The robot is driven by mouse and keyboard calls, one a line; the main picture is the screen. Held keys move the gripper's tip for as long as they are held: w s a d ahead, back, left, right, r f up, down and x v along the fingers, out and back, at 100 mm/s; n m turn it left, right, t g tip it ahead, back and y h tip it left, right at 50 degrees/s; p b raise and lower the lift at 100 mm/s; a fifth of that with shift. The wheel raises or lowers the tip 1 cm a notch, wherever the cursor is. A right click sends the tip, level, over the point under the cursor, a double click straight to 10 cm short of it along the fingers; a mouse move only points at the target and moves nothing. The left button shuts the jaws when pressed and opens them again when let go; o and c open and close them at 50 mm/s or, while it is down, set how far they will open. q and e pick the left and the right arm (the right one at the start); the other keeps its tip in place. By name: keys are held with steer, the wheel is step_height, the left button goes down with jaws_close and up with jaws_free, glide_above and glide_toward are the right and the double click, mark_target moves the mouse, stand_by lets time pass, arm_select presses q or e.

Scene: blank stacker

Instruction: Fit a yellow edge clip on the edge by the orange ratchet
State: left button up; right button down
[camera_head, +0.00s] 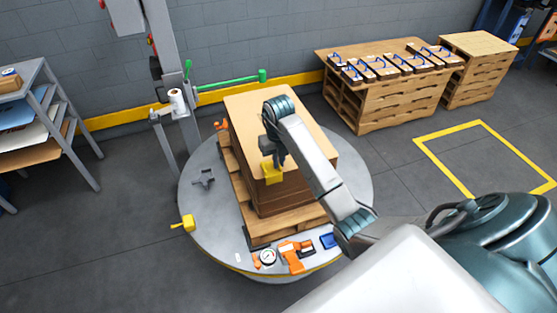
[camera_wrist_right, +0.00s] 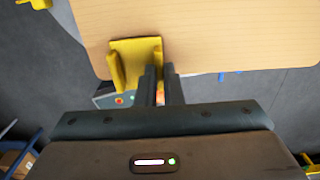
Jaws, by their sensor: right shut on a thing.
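A stack of board blanks (camera_head: 300,130) stands on a pallet on a round turntable. My right gripper (camera_head: 272,160) is shut on a yellow edge clip (camera_head: 271,173) at the stack's near edge. In the right wrist view the clip (camera_wrist_right: 138,55) overlaps the top board (camera_wrist_right: 220,35), and my right fingers (camera_wrist_right: 160,85) pinch its side. I cannot tell whether it is seated on the edge. A small orange piece (camera_head: 221,125) at the stack's left side may be the orange ratchet. My left gripper is not in view.
An orange tool (camera_head: 292,256), a round gauge (camera_head: 267,257) and a blue item (camera_head: 328,240) lie on the turntable's front rim (camera_head: 245,268). A yellow piece (camera_head: 184,224) juts from its left side. A grey column (camera_head: 168,60) with a green bar stands behind.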

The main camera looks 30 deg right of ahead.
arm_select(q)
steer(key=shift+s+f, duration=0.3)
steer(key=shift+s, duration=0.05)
arm_select(e)
steer(key=shift+f, duration=0.25)
steer(key=c, duration=1.5)
jaws_free()
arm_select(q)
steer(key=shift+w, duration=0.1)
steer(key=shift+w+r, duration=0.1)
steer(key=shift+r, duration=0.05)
arm_select(e)
steer(key=shift+r, duration=0.1)
